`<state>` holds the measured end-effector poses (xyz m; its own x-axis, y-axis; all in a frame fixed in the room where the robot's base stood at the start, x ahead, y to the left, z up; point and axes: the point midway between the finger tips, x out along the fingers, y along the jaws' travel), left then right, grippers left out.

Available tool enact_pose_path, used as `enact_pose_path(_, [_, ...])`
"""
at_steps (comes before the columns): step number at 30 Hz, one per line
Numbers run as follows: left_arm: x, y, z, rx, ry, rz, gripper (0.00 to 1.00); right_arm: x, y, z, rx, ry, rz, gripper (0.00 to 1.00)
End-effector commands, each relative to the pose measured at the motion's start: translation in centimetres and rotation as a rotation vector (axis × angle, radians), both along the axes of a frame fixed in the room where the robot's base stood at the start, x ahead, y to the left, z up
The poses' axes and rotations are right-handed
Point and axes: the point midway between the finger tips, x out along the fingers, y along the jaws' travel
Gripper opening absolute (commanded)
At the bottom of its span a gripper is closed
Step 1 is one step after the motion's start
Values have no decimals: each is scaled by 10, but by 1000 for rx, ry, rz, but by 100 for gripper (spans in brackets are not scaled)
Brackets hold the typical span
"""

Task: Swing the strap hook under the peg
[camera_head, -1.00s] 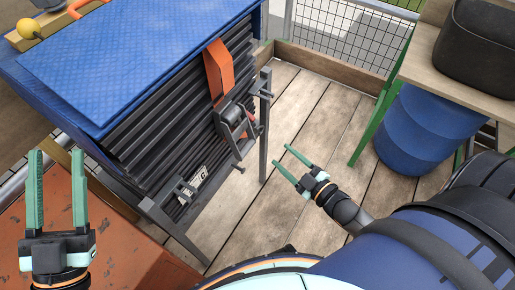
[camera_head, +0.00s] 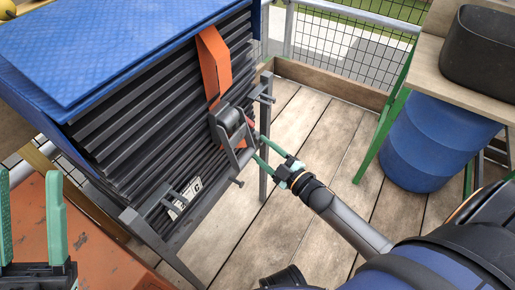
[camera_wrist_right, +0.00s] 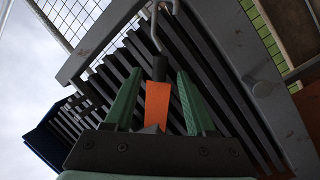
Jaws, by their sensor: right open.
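An orange strap (camera_head: 213,62) hangs over the stack of dark ribbed sheets and runs into a grey ratchet buckle (camera_head: 230,125). My right gripper (camera_head: 261,151) is open beside the buckle. In the right wrist view, a lower piece of orange strap (camera_wrist_right: 157,100) shows between the open green fingers, with a black fitting (camera_wrist_right: 160,68) and a grey wire hook (camera_wrist_right: 156,22) beyond it. I cannot tell whether the fingers touch the strap. A short peg (camera_head: 239,183) sticks out of the grey rack's lower bar, apart from the gripper. My left gripper (camera_head: 30,215) is open and empty at the left edge.
The grey rack (camera_head: 178,238) holds the ribbed sheets under a blue cover (camera_head: 85,50). An orange-red box (camera_head: 95,255) stands at lower left. A blue barrel (camera_head: 430,140) stands right, under a wooden table. The plank floor between is clear.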

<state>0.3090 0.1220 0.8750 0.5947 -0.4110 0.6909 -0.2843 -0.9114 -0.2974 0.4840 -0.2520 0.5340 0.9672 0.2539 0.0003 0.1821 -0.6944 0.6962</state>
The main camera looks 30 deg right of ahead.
Motion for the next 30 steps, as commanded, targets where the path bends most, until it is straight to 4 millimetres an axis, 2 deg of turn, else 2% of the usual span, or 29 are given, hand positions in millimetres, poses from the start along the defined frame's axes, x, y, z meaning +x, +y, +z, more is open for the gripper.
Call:
enact_pose_path(6, [0,-1,-8,0,5,-2,50,19,5,-1,-1,0,0,56])
enact_pose_path(16, [0,-1,-8,-1,6,-4,50,22,6,0,0,1,0,56])
enact_pose_path(30, [0,-1,-7,0,5,-5,50,21,5,0,0,1,-1,3])
